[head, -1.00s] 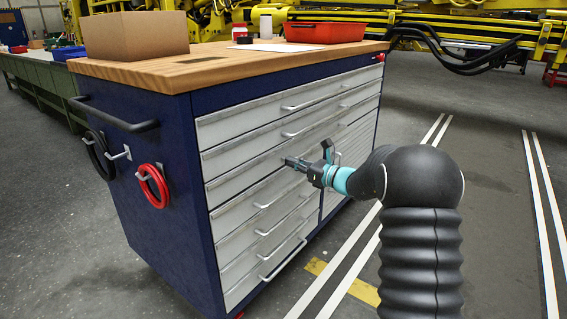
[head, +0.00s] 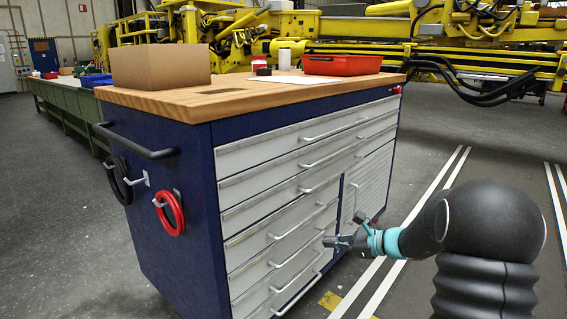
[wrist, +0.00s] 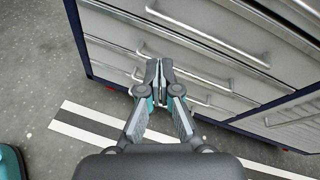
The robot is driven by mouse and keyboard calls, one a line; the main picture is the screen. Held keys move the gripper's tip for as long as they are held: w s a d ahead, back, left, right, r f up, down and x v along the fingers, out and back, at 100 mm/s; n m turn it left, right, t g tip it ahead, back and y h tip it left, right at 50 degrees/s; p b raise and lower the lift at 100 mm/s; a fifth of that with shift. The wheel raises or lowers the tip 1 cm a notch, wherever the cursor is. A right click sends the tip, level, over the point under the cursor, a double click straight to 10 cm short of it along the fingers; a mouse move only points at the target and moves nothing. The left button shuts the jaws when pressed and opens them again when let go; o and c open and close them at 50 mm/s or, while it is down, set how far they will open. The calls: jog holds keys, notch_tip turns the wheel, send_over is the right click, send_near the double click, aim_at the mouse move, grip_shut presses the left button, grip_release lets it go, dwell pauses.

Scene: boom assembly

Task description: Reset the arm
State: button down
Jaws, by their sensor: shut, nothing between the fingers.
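My gripper (head: 334,241) is at the end of my arm, in front of the white drawers of the blue tool cabinet (head: 165,215) in the head view. It is shut and empty. In the wrist view the fingers of my gripper (wrist: 158,68) are together, with drawer fronts and handles behind them. I cannot tell the exact gap between the fingertips and the drawers. All the drawers look closed.
On the wooden top stand a cardboard box (head: 160,66), a red tray (head: 342,65) and a white container (head: 284,58). Red (head: 170,213) and black cables hang on the cabinet's side. Yellow machinery (head: 440,45) stands behind. Open floor with white stripes lies to the right.

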jog(key=s+f+n+g+h, duration=0.2)
jog(key=s+n+g+h, duration=0.4)
jog(key=s+n, duration=1.05)
jog(key=s+r+n+t+h, duration=0.2)
jog(key=s+r+h, duration=0.1)
jog(key=s, duration=0.7)
jog(key=s+r+n+t+h, duration=0.1)
jog(key=s+r+n+h, duration=0.1)
jog(key=s+r, duration=0.4)
jog(key=s+h, duration=0.1)
jog(key=s, duration=0.3)
jog(key=shift+s+d+t, duration=0.15)
jog(key=shift+d+t, duration=0.2)
jog(key=shift+t, duration=0.05)
